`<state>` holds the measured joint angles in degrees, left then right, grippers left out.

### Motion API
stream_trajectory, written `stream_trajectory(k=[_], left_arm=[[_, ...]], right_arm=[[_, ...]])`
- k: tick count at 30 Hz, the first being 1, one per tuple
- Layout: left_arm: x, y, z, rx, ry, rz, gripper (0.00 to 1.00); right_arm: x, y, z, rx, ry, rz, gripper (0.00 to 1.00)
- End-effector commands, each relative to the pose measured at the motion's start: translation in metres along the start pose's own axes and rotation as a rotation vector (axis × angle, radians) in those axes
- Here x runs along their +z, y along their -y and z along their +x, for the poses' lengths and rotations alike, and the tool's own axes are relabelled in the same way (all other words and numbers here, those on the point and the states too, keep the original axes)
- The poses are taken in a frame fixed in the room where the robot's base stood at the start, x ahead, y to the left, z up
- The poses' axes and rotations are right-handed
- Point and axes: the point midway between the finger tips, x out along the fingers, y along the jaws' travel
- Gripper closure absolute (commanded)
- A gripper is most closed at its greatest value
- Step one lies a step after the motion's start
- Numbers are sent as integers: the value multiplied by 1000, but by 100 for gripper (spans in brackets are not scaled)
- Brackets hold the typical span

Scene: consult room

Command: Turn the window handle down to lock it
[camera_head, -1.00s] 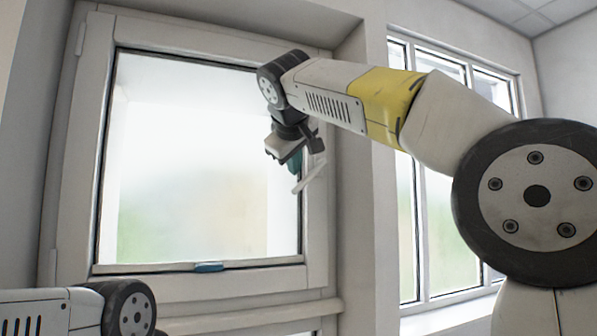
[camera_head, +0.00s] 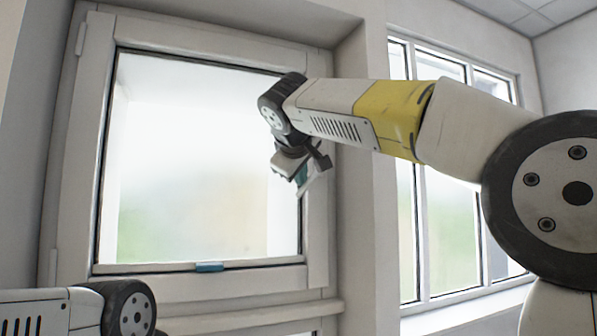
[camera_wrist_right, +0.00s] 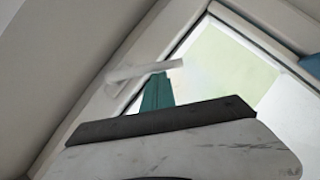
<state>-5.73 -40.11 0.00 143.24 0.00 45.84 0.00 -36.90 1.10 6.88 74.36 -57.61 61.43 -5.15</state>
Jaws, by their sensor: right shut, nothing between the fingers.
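The window (camera_head: 70,200) is a white-framed sash that looks closed in the head view. Its white lever handle (camera_wrist_right: 135,72) shows in the right wrist view, sticking out from the frame's side. In the head view it is largely hidden by my right gripper (camera_head: 303,182), at the right side of the frame. The teal fingers (camera_wrist_right: 157,92) are shut with nothing between them, and their tips overlap the handle's lever in the wrist view. I cannot tell whether they touch it.
A blue piece (camera_head: 209,267) sits on the window's lower edge. A sill-like ledge (camera_head: 250,316) runs below the window. A wall edge projects at right, with a second multi-pane window (camera_head: 450,230) beyond it. The space before the glass is open.

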Motion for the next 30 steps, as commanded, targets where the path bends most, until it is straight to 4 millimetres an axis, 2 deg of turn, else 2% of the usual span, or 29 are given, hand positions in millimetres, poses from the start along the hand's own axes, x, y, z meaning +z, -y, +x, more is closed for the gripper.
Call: stream_trajectory(k=[9,21,30], left_arm=[[0,0,0,0,0,0,100],[0,0,0,0,0,0,100],[0,0,0,0,0,0,100]], right_arm=[[22,7,14,150,4,-230,100],[43,6,29,321,3,-484,100],[50,3,34,335,1,-501,100]])
